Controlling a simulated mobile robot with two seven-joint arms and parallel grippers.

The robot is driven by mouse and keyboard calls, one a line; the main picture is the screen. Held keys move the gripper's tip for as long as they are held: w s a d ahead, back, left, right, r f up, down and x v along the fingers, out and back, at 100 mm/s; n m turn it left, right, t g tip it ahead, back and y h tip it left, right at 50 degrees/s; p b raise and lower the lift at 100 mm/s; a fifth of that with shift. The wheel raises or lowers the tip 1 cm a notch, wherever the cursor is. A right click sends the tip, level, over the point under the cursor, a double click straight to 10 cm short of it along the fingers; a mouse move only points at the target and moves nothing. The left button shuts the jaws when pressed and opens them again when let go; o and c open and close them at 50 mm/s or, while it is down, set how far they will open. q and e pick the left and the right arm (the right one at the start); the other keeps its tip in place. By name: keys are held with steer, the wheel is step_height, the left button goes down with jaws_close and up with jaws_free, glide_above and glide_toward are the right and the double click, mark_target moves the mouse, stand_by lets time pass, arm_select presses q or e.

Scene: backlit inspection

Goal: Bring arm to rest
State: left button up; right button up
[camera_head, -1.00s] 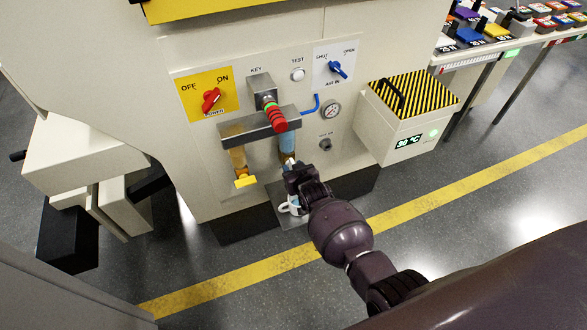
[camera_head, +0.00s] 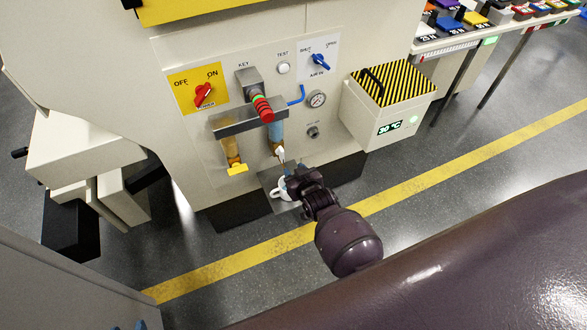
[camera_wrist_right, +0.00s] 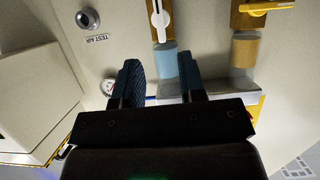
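My right arm reaches in from the lower right in the head view. Its gripper (camera_head: 291,181) is low in front of the machine panel (camera_head: 330,130), beside a white cup (camera_head: 277,190) that it partly covers. In the right wrist view, the two dark fingers (camera_wrist_right: 161,82) stand apart with nothing held between them. The blue cylinder of the tap (camera_wrist_right: 165,67) shows behind the gap, and its white lever (camera_wrist_right: 158,22) is above. Two small blue bits show at the bottom left edge of the head view; they may be my left fingertips, but I cannot be sure.
The cup stands on a low drip tray (camera_head: 262,178). A tap with a yellow lever (camera_head: 237,169) is to the left. A box with a striped lid (camera_head: 395,85) juts out at right. A table of coloured items (camera_head: 465,35) is beyond. Floor in front is open.

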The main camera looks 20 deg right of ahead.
steer(key=shift+f, duration=0.1)
stand_by(0.5)
steer(key=s+d+r, duration=0.3)
steer(key=s+r, duration=0.1)
steer(key=r, duration=0.6)
steer(key=s+d+f+g+p, duration=0.1)
steer(key=s+d+g, duration=0.1)
steer(key=s, duration=2.2)
steer(key=shift+d+f+n+g+p, duration=0.15)
steer(key=shift+d+n+g+p, duration=0.2)
steer(key=shift+d, duration=0.55)
